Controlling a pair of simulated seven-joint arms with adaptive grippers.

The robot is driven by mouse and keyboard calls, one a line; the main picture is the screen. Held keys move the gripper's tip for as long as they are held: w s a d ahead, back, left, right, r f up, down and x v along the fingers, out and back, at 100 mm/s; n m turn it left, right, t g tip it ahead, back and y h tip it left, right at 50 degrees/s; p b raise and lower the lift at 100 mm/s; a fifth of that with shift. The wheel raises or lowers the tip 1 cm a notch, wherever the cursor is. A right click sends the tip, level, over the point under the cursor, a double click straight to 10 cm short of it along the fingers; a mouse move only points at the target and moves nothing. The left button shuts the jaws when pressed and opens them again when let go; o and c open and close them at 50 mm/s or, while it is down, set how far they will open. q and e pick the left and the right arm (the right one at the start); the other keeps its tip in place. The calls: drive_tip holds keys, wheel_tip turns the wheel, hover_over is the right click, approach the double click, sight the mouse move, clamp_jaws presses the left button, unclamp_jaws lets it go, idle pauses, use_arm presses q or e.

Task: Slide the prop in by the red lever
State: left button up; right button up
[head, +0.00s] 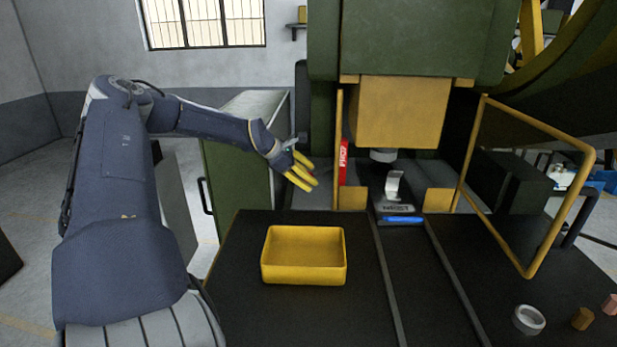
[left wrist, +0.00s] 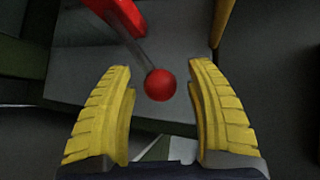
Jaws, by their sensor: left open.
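The red prop (head: 343,162), marked "PROP", stands upright at the left side of the press, beside a yellow post. Its lever shows in the left wrist view as a grey rod ending in a red ball (left wrist: 160,84), with a red part (left wrist: 122,14) at the top. My left gripper (head: 313,174) has yellow fingers and is just left of the prop. In the left wrist view the open fingers (left wrist: 162,112) stand on either side of the red ball, with gaps visible on both sides. My right gripper is not in view.
The press's yellow ram (head: 400,112) hangs above a nest (head: 397,209) holding a curved metal piece (head: 394,185). A yellow tray (head: 304,278) sits on the dark table. A yellow-framed guard (head: 548,130) stands at right, with a metal ring (head: 529,319) on the table below.

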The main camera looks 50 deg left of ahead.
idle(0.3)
use_arm(q)
clamp_jaws()
idle(0.3)
